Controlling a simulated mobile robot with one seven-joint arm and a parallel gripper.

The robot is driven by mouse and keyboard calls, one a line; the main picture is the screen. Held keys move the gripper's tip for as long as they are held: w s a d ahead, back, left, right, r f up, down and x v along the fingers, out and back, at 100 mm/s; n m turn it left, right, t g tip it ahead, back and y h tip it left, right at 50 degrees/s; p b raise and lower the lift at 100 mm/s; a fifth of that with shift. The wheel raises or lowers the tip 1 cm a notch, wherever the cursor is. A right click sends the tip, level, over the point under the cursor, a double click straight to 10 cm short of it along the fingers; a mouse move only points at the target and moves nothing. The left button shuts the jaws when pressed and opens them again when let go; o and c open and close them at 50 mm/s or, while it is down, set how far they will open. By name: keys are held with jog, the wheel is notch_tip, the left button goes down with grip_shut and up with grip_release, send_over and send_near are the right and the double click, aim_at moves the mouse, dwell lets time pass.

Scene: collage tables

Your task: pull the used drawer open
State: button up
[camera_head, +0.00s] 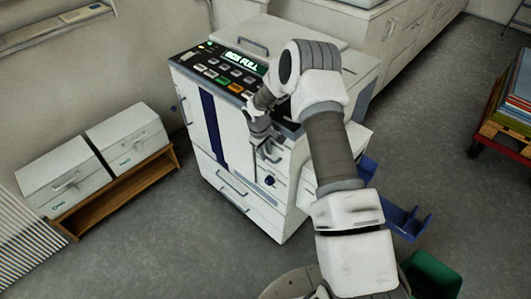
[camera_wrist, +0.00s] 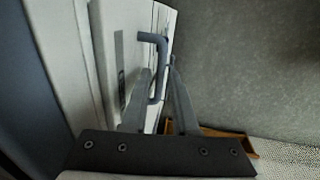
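A white machine (camera_head: 235,160) with a dark blue stripe stands in the middle of the head view; its lit display reads "BOX FULL". My gripper (camera_head: 264,143) is at its front, by a grey bar handle on the upper right front panel. In the wrist view this bent grey handle (camera_wrist: 161,68) stands out from a pale panel (camera_wrist: 105,60). My gripper's two fingers (camera_wrist: 160,75) lie on either side of the handle, with a gap visible between them. The panel looks closed. I cannot read any label that names the used drawer.
A lower front panel with its own handle (camera_head: 232,184) is below. Two white boxes (camera_head: 95,155) stand on a wooden shelf (camera_head: 120,190) at left. A blue bracket-like object (camera_head: 400,215) and a green bin (camera_head: 432,275) are at right. Grey floor in front is clear.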

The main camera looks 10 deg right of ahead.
jog(key=shift+f, duration=0.3)
grip_shut()
dwell(1.3)
